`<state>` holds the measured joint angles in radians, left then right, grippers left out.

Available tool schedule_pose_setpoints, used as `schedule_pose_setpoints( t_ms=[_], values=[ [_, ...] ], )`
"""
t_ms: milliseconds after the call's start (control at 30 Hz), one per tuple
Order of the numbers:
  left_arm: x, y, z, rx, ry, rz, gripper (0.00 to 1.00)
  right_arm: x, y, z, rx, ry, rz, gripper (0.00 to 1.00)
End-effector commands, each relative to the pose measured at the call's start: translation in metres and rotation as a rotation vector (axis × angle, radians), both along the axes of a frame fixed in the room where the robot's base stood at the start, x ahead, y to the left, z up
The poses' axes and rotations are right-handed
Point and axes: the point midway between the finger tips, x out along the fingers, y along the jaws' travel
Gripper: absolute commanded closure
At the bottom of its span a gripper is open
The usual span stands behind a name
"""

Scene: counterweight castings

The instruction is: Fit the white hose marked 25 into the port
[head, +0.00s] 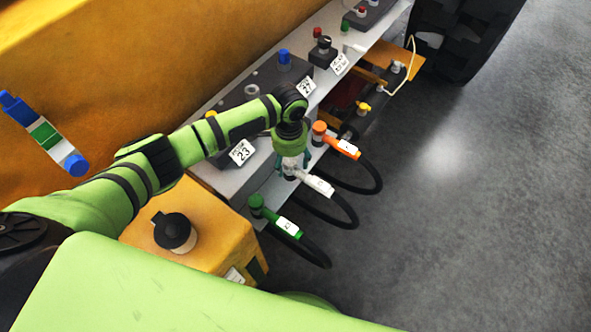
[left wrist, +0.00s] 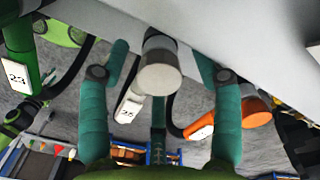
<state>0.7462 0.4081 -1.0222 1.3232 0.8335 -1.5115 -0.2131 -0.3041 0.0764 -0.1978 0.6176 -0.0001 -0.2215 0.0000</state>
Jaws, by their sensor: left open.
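The white hose (head: 318,183), with a white label, hangs from the grey ledge in the head view, its black line looping down to the right. In the left wrist view its label reads 25 (left wrist: 129,110) and its white-grey end (left wrist: 160,68) lies between my fingers. My left gripper (head: 291,160) points down over this end, open, with teal fingers on either side; in the wrist view (left wrist: 160,66) gaps show between fingers and hose end. A bare round silver fitting (head: 252,90), perhaps the port, sits on the dark block; its number is not visible. My right gripper is not in view.
The green hose (head: 285,226) and orange hose (head: 343,146) hang on either side of the white one. Tags 23 (head: 241,152) and 27 (head: 307,87) stand on the panel. A blue cap (head: 284,58) stands behind. The grey floor (head: 460,220) to the right is clear.

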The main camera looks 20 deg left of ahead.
Motion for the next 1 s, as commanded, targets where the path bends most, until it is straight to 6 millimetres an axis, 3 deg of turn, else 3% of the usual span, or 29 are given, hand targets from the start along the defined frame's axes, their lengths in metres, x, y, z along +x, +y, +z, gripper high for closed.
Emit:
schedule_pose_setpoints(
  t_ms=[67, 200, 233, 667, 967, 1000],
  values=[
    [0.0, 0.0, 0.0, -0.001, -0.001, 0.0, 0.39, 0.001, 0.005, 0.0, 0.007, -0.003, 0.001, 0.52],
    [0.0, 0.0, 0.0, -0.001, -0.001, 0.0, 0.95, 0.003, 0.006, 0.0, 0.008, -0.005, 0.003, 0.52],
    [0.0, 0.0, 0.0, -0.001, -0.001, 0.0, 1.0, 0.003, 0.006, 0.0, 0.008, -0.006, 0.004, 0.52],
    [0.001, -0.001, 0.005, -0.003, -0.003, 0.0, 1.0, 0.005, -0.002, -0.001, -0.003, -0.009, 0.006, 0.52],
    [0.003, -0.002, 0.044, -0.006, -0.008, -0.002, 1.0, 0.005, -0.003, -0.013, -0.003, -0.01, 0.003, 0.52],
    [0.005, -0.014, 0.047, -0.008, -0.006, -0.006, 1.0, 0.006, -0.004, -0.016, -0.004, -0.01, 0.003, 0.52]
  ],
)
